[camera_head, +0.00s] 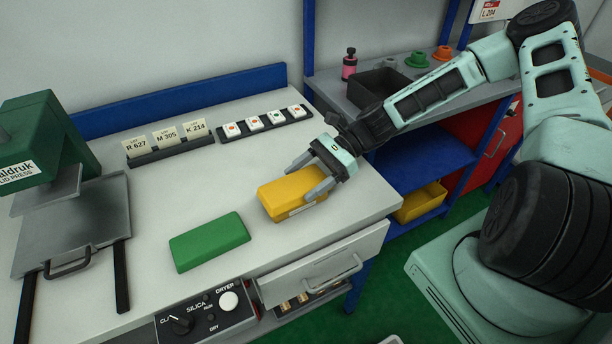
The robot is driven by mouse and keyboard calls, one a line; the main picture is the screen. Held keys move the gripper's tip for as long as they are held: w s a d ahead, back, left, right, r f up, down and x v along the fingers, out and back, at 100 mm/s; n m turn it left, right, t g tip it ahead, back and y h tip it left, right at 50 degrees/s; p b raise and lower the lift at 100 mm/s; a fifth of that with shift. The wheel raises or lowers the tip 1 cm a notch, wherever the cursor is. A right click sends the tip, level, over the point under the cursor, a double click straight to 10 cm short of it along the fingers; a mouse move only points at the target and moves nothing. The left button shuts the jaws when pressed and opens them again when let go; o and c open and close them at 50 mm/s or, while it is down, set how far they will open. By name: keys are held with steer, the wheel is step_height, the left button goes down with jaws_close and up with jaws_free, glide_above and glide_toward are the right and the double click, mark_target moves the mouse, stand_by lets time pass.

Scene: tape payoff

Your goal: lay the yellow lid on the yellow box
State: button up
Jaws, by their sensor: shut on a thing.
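A yellow block-shaped body (284,194) with bevelled upper edges is on the light worktop, near its front right. Its upper part looks like the yellow lid, with the yellow box below; the seam between them is too small to make out clearly. A pale label shows low on its front side. My gripper (300,185) reaches in from the upper right, with one grey finger on the far side and one on the near side, shut on the yellow lid. I cannot tell whether the lid rests fully on the box.
A green block-shaped piece (210,241) lies left of the yellow one. A green press (45,140) stands at the far left. A card holder (170,150) and a dark strip of small blocks (264,124) are behind. A drawer (325,265) is below the front edge.

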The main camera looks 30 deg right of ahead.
steer(key=shift+f, duration=0.15)
steer(key=o, duration=1)
steer(key=b+v, duration=0.2)
steer(key=v, duration=1.5)
steer(key=shift+d, duration=0.25)
